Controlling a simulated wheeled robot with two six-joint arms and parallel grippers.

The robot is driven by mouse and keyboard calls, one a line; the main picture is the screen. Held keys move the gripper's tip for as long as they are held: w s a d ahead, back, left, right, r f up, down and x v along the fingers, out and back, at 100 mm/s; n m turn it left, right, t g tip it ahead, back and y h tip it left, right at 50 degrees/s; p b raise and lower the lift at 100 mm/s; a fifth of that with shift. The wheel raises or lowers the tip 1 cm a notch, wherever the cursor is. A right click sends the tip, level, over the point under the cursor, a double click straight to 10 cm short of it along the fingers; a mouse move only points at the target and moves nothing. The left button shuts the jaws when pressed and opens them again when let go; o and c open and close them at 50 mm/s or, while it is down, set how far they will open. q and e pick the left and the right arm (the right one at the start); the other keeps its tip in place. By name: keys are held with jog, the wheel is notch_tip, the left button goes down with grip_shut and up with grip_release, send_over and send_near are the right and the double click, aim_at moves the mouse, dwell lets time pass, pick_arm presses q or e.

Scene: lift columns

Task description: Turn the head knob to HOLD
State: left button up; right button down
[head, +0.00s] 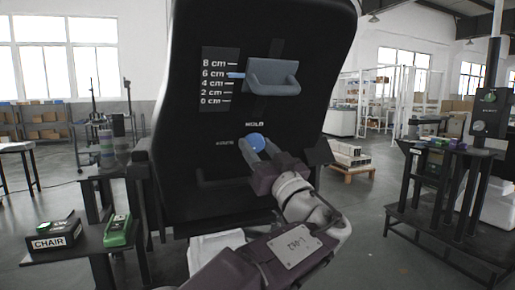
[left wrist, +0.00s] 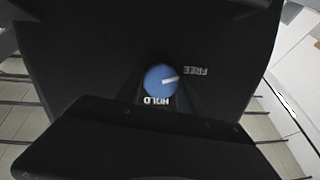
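The head knob (head: 257,141) is a round blue dial on the dark chair back (head: 190,130), with HOLD printed above it and FREE to its left in the head view. In the left wrist view the knob (left wrist: 161,80) appears turned around, with FREE (left wrist: 191,71) to its right and HOLD (left wrist: 157,101) below. Its white pointer line points right, towards FREE. My left gripper (head: 260,148) is at the knob, its fingers apart with the knob in line between the tips. I cannot tell whether they touch it. My right gripper is not in view.
A low stand with a CHAIR label (head: 48,243) is at left. A dark stand (head: 440,215) is at right.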

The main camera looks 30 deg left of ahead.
pick_arm(q)
jog(key=shift+f+m+g+y+b, duration=0.2)
jog(key=shift+m+g+y+b, duration=0.15)
jog(key=shift+b, duration=0.3)
jog(key=shift+w+f+m+g+y+b, duration=0.15)
jog(key=shift+m+g+y+b, duration=0.25)
jog(key=shift+m+b, duration=0.45)
jog(key=m+y+b, duration=0.1)
jog(key=m, duration=0.1)
jog(key=m+g+y+b, duration=0.1)
jog(key=m, duration=0.1)
jog(key=shift+w+g+b, duration=0.1)
jog(key=shift+g+b, duration=0.15)
jog(key=shift+b, duration=0.1)
jog(key=m+y+b, duration=0.1)
jog(key=m, duration=0.2)
jog(key=m+y+b, duration=0.1)
jog(key=m, duration=0.1)
jog(key=shift+a+f+m, duration=0.1)
jog(key=shift+m, duration=0.3)
jog(key=m+t+b, duration=0.1)
jog(key=m+b, duration=0.1)
jog(key=m, duration=0.4)
jog(key=shift+y, duration=0.35)
jog(key=shift+m+t+b, duration=0.3)
jog(key=o, duration=1.4)
